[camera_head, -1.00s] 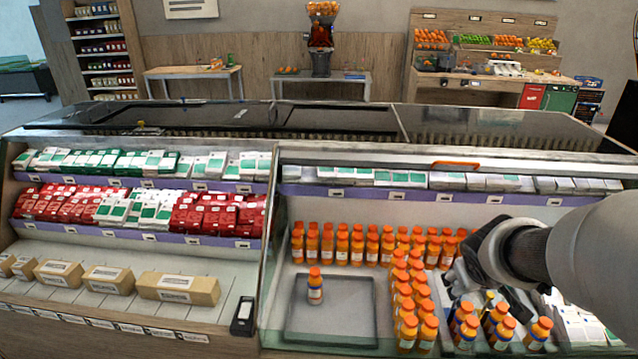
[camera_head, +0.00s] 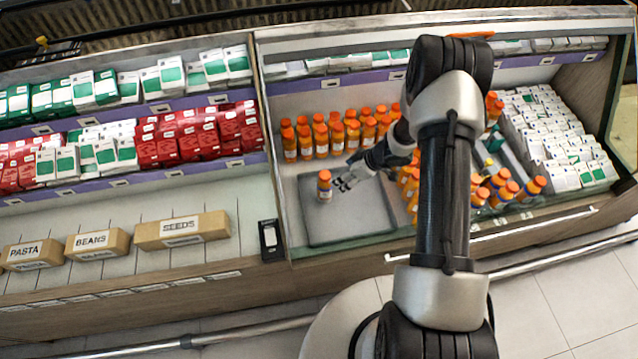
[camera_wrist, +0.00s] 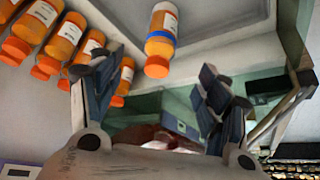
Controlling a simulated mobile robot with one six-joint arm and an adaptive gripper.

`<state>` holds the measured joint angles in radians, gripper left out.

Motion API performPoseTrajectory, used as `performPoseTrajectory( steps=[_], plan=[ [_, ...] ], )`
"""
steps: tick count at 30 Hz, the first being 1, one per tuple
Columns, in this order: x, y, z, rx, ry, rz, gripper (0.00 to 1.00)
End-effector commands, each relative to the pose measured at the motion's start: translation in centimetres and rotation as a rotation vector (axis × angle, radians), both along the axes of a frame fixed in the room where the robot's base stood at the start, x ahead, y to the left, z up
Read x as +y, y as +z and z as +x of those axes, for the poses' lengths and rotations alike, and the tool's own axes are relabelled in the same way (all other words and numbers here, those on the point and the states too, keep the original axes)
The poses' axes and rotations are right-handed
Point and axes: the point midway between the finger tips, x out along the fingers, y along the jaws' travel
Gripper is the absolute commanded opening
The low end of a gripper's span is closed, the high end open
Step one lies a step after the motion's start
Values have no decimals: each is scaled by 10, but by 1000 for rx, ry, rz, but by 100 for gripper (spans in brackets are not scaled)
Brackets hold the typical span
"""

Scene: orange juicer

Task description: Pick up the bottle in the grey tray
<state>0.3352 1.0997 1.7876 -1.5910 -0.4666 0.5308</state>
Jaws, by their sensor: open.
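The bottle (camera_head: 325,187), orange with an orange cap and a white label, stands upright in the left part of the grey tray (camera_head: 372,226). My gripper (camera_head: 348,180) reaches in from the right over the tray, just right of the bottle. In the wrist view the same bottle (camera_wrist: 161,38) shows ahead of the fingertips, roughly in line with the gap between them. My gripper (camera_wrist: 158,78) is open there, its two dark fingers spread with nothing between. The tray (camera_wrist: 218,18) also shows behind the bottle.
Rows of similar orange bottles (camera_head: 322,137) stand behind the tray, and others (camera_head: 505,189) stand to its right. The wrist view shows several close to the left finger (camera_wrist: 69,40). A dark divider with a black device (camera_head: 270,238) borders the left side.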

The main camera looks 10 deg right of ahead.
Motion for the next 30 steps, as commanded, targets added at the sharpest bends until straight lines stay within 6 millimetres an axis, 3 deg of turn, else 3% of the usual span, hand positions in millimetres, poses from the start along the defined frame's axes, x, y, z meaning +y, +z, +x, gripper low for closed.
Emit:
performPoseTrajectory(
  steps=[3,10,20,30],
  plan=[
    [11,-30,9,3,2,0,69],
    [28,-69,26,1,2,-1,69],
    [38,-92,37,0,1,-3,69],
    [56,-128,53,0,0,-3,69]
  ],
)
